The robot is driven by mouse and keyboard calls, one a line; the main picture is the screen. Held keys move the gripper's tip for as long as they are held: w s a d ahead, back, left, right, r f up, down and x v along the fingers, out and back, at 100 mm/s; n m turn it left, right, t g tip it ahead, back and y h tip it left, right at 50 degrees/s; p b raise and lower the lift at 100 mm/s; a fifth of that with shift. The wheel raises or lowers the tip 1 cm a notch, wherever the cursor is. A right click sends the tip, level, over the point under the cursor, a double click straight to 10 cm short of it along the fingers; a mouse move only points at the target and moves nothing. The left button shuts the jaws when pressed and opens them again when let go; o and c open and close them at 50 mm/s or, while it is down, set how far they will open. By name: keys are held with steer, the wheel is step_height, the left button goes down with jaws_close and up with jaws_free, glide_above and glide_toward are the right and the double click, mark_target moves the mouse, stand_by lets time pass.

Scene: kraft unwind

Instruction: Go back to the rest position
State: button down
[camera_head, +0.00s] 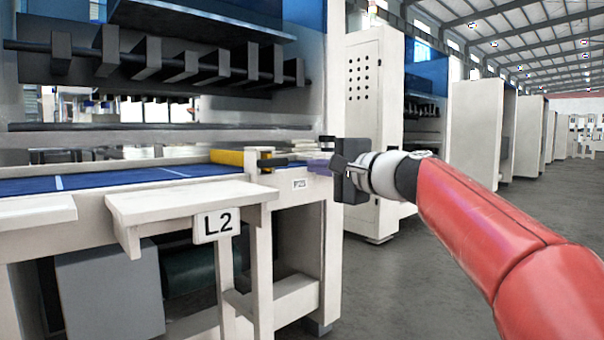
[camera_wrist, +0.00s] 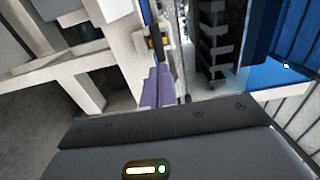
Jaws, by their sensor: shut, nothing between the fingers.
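My gripper (camera_head: 318,166) is at the end of my red arm, near the right end of the machine marked L2. Its purple fingers point left, toward the machine, and look closed together with nothing between them. In the wrist view the purple fingers (camera_wrist: 158,88) show beyond the dark gripper body, in front of the machine's frame. I cannot tell the exact gap between the fingertips and the machine frame.
The L2 machine has a blue bed (camera_head: 110,180), a yellow bar (camera_head: 228,158) and a white front shelf (camera_head: 185,200) with an L2 sign (camera_head: 216,224). A grey box (camera_head: 108,288) stands beneath. A white cabinet (camera_head: 372,110) stands behind. Open floor (camera_head: 400,290) lies right.

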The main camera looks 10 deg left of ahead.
steer(key=s+d+f+n+g+h, duration=0.1)
steer(key=s+d+f+n+h, duration=0.1)
steer(key=s+d+f+h, duration=0.2)
steer(key=s+d+f+n+g+h, duration=0.2)
steer(key=s+d+f+h, duration=0.3)
steer(key=s+d+f, duration=0.6)
steer(key=s+d+f+n+g+h, duration=0.2)
steer(key=s+d+f+h, duration=0.3)
steer(key=s+f, duration=1.1)
steer(key=d+f+n, duration=0.1)
steer(key=d+f, duration=0.2)
steer(key=f, duration=0.3)
steer(key=shift+s+f+n+p, duration=0.3)
steer(key=shift+s+p, duration=0.05)
steer(key=shift+s, duration=0.05)
